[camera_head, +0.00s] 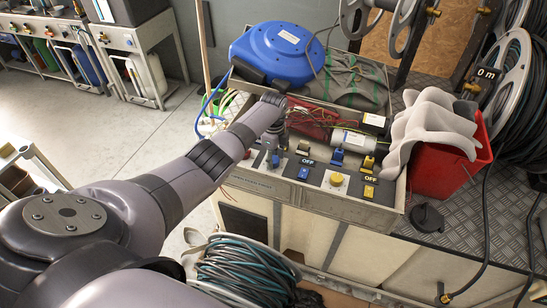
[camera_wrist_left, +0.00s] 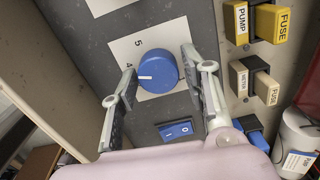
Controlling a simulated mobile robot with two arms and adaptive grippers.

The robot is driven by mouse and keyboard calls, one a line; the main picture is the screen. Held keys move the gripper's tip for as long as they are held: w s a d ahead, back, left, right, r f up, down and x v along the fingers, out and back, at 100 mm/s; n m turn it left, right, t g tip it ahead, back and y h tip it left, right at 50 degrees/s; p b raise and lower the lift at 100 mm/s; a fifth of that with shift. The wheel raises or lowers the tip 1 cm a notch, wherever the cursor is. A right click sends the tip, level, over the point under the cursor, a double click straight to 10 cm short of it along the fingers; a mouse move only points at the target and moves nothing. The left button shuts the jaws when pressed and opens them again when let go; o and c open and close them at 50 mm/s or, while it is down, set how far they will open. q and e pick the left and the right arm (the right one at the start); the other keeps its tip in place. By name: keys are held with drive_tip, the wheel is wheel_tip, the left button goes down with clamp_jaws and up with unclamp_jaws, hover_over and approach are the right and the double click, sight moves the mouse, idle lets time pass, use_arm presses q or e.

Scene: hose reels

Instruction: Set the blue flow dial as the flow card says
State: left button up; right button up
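The blue flow dial (camera_wrist_left: 158,70) sits on a white scale plate in the left wrist view. Its white pointer line points left, close to the printed 4; a 5 is printed above that. The other numbers are hidden or out of view. My left gripper (camera_wrist_left: 160,82) is open, with one finger on each side of the dial. I cannot tell whether the fingers touch it. In the head view my left gripper (camera_head: 272,150) reaches down to the left end of the control panel (camera_head: 320,190). I cannot make out a flow card. My right gripper is not in view.
A blue rocker switch (camera_wrist_left: 177,130) is close to the dial, with labelled fuses (camera_wrist_left: 268,22) to the right. A yellow knob (camera_head: 337,179) and yellow switch (camera_head: 369,191) are further along the panel. A blue reel (camera_head: 277,53) and red bucket (camera_head: 440,170) stand around it.

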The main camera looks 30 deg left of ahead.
sight(274, 159)
use_arm(q)
drive_tip(key=shift+o, duration=1)
wheel_tip(274, 159, up, 12)
drive_tip(key=shift+s+f, duration=0.1)
